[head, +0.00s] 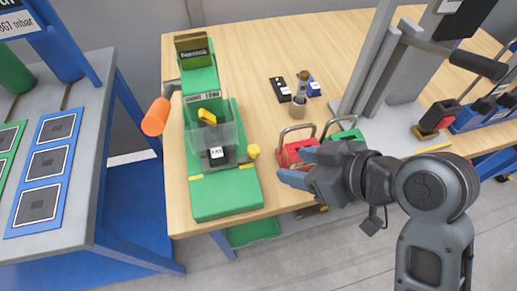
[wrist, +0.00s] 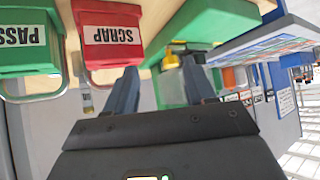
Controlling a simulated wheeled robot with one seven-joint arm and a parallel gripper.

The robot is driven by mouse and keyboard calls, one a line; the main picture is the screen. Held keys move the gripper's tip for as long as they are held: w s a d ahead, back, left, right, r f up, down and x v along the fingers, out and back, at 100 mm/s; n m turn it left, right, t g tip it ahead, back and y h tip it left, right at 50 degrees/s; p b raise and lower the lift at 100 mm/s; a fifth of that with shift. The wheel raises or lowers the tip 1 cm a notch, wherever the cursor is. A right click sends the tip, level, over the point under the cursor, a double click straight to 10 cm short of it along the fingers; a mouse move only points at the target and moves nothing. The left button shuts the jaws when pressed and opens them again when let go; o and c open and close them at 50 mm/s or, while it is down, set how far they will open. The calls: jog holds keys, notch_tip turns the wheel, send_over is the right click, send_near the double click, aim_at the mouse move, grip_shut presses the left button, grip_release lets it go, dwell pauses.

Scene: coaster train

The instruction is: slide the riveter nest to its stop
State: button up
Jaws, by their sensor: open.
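The green riveter (head: 225,199) stands at the left end of the wooden table. A yellow knob (head: 253,152) sticks out at the nest's right side. My gripper (head: 297,166) is right of the riveter, apart from the knob, with open blue fingers and nothing held. In the wrist view, the open fingers (wrist: 161,70) point toward the green riveter body (wrist: 170,89), with a small yellow part (wrist: 172,60) between them. Whether the nest touches its stop is unclear.
An orange-ended lever (head: 155,117) juts from the riveter's left. The table's middle back is clear.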

aim_at(256, 149)
jog(key=shift+w+a+f+n+g+p, duration=0.15)
jog(key=shift+w+a+f+n+g, duration=0.25)
jog(key=shift+w+a, duration=0.6)
jog(key=shift+w+a+f+n+g+p, duration=0.2)
jog(key=shift+w+a+f+n, duration=0.3)
jog(key=shift+a, duration=0.9)
jog(key=shift+w+a+f+n+g+p, duration=0.15)
jog(key=shift+w+a+f+n+g, duration=0.2)
jog(key=shift+w+a, duration=0.7)
jog(key=shift+s+a+r, duration=0.1)
jog(key=shift+s+a, duration=0.05)
jog(key=shift+c, duration=0.4)
grip_shut()
